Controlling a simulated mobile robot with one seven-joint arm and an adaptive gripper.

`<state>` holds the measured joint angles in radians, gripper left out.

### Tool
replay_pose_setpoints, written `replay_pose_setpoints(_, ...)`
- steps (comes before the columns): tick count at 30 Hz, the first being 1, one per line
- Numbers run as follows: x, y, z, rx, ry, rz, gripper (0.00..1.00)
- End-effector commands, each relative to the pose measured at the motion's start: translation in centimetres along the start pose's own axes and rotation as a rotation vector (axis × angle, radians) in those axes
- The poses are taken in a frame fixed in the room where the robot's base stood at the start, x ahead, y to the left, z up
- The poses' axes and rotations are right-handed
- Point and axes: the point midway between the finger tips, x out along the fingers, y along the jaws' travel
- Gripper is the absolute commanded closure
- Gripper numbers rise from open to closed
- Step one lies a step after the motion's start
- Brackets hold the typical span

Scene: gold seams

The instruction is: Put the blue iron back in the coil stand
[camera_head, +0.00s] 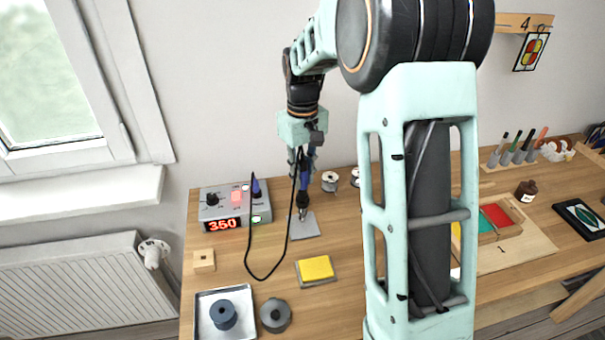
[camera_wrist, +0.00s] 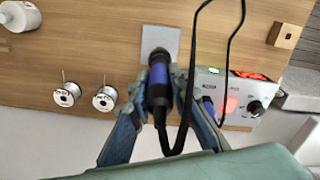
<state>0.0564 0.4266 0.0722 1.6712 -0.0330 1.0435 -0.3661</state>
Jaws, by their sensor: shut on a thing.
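My gripper (camera_head: 303,160) is shut on the blue iron (camera_head: 307,186), which hangs steeply with its dark tip end down, over a grey mat (camera_head: 306,230). In the wrist view the iron's blue handle (camera_wrist: 157,80) lies between the two fingers of my gripper (camera_wrist: 165,75), with its black front end over the mat. I cannot tell whether the tip touches the mat. A black cable loops from the iron toward the grey control station (camera_head: 224,224) with a red 350 display. I cannot make out the coil stand; my arm hides part of the bench.
A yellow sponge (camera_head: 316,268) lies in front of the mat. A metal tray (camera_head: 242,330) stands at the front left, with a grey round piece (camera_head: 275,315) beside it. Two wire spools (camera_wrist: 66,94) stand near the wall. The cable hangs over the bench left of the sponge.

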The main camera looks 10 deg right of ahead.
Motion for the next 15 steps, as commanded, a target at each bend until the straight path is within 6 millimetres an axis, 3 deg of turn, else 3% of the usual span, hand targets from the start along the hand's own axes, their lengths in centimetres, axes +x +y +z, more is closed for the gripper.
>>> replay_pose_setpoints(11,0.97,0.0,0.0,0.0,0.0,0.0,1.0)
replay_pose_setpoints(12,0.9,0.01,-0.01,0.0,0.0,0.0,0.79)
replay_pose_setpoints(15,0.88,0.0,0.0,0.0,0.0,0.0,0.68)
